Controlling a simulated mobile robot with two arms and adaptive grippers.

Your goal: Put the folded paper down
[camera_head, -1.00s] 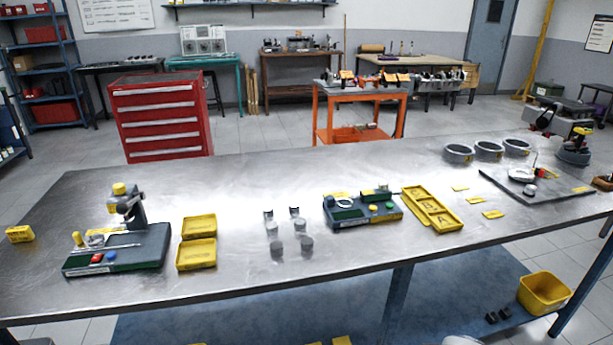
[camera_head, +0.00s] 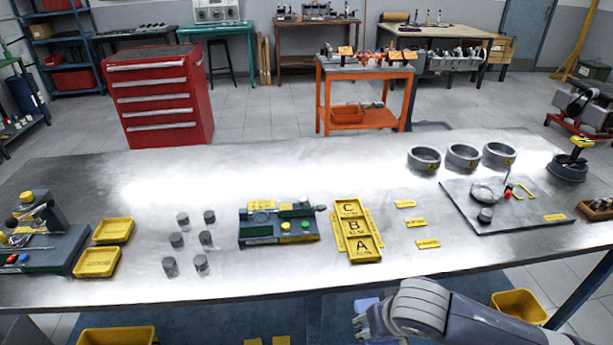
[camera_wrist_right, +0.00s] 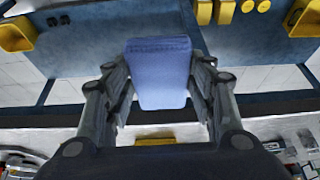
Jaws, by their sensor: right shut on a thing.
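The folded paper (camera_wrist_right: 158,75) is a blue, roughly rectangular pad. In the right wrist view it is between the fingers of my right gripper (camera_wrist_right: 158,90), which is shut on it. In the head view my right forearm comes in at the bottom, in front of the steel table's (camera_head: 300,285) near edge. A small light-blue bit of the paper (camera_head: 366,304) shows beside my right gripper (camera_head: 362,322), which is partly cut off by the frame's lower edge. My left gripper is not in view.
The table holds a yellow tray lettered A, B, C (camera_head: 341,226), a green-and-grey fixture (camera_head: 262,229), several small metal cylinders (camera_head: 176,240), grey rings (camera_head: 462,157) and a dark plate (camera_head: 520,215). Clear steel lies around the yellow tags (camera_head: 415,222). A yellow bin (camera_head: 520,305) stands below.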

